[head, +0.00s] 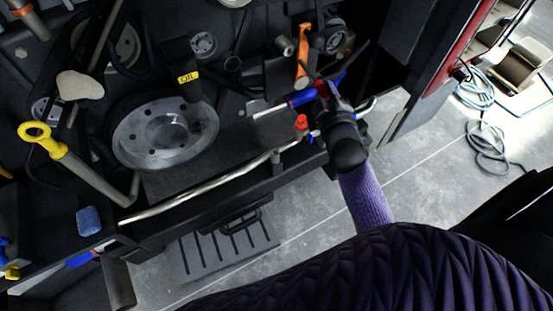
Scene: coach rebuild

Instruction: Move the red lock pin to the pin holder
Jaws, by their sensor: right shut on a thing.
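My right gripper (323,90) comes in from the lower right over the front edge of the engine bay. A separate red knob (301,122) stands upright just left of the gripper, near the rail. I cannot make out the pin holder for certain. My left gripper does not show.
A bent metal rail (200,197) runs along the bay's front edge. A large pulley disc (165,132), a yellow-handled dipstick (45,140) and a blue sponge (88,220) are on the left. An orange tool (303,58) stands behind the gripper. Hoses (485,140) lie on open floor right.

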